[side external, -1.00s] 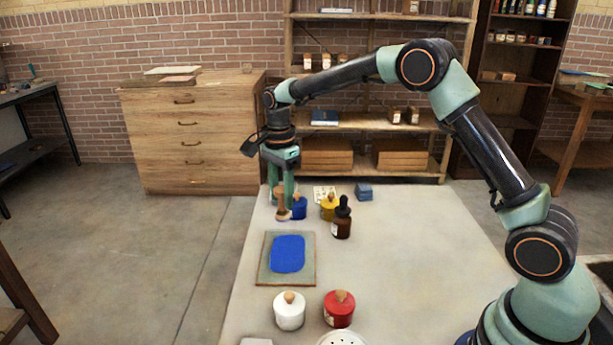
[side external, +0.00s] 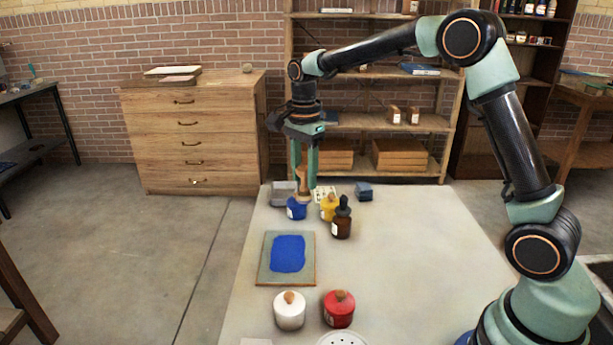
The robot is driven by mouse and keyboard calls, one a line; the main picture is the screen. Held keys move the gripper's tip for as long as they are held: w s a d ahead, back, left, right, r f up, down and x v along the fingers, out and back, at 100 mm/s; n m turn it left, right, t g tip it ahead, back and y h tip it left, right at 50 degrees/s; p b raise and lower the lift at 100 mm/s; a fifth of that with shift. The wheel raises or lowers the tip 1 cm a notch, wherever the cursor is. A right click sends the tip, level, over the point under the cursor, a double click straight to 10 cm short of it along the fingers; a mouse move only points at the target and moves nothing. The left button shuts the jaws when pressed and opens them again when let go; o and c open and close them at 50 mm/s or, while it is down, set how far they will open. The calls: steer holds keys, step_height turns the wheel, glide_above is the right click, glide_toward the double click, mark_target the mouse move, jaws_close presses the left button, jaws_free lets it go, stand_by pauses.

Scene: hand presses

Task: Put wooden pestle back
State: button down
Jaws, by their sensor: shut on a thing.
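My gripper (side external: 304,174) points down at the far end of the table and is shut on the wooden pestle (side external: 303,184). The pestle is upright between the fingers, with its pale broad end low. It shows just behind the blue jar (side external: 296,210) and left of the yellow jar (side external: 329,209). I cannot tell whether its lower end touches anything. The fingers hide part of the pestle.
A grey block (side external: 281,194) stands left of the pestle. A board with blue pigment (side external: 265,272), a white jar (side external: 289,312) and a red jar (side external: 338,310) are nearer. The right table area is clear.

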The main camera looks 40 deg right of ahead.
steer(key=s+d+r, duration=0.4)
steer(key=s+r, duration=0.1)
steer(key=s, duration=0.3)
step_height(320, 180, down, 19)
steer(key=shift+f, duration=0.15)
stand_by(0.3)
steer(key=shift+c, duration=1.9)
jaws_free()
steer(key=shift+f, duration=0.15)
